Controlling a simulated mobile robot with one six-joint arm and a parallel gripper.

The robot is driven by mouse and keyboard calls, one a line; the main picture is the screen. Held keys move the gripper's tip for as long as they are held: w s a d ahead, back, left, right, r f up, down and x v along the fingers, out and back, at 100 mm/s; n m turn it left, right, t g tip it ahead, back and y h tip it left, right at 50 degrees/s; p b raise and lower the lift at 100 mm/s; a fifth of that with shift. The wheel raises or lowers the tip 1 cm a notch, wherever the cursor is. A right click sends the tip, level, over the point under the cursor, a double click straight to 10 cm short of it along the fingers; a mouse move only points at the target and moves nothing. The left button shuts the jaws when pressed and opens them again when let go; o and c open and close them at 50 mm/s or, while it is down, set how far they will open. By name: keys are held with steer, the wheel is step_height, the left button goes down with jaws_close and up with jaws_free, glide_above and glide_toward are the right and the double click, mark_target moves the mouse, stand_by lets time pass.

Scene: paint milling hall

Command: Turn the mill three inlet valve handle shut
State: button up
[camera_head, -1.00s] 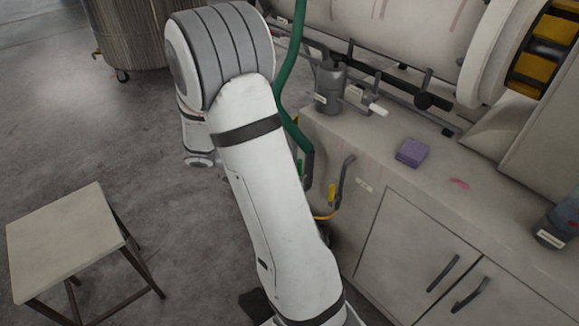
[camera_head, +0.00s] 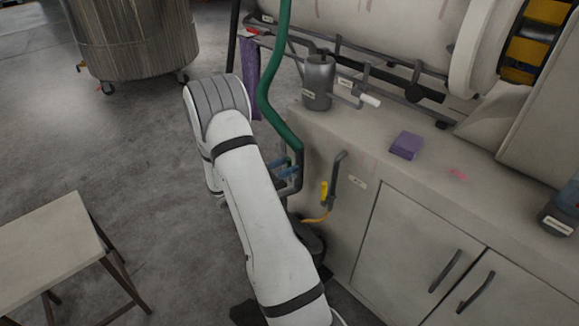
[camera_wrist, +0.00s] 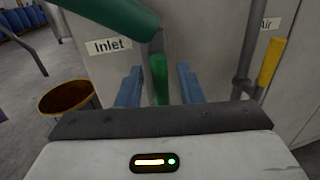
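The inlet valve handle is a green lever (camera_wrist: 160,80) below a grey pipe and thick green hose (camera_wrist: 112,14) in the wrist view. An "Inlet" label (camera_wrist: 108,46) is on the cabinet wall to its left. My gripper (camera_wrist: 159,72) has its two blue fingers apart, one on each side of the lever, with gaps visible on both sides. In the head view, my gripper (camera_head: 284,169) is by the lower end of the green hose (camera_head: 266,95), at the cabinet's left side. I cannot make out the green lever there.
A yellow air valve handle (camera_head: 324,191) is just right; it also shows in the wrist view (camera_wrist: 271,62). A brown-lined bucket (camera_wrist: 68,98) is at left. A stool (camera_head: 48,240) stands left.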

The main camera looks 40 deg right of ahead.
steer(key=shift+d, duration=0.7)
jaws_close()
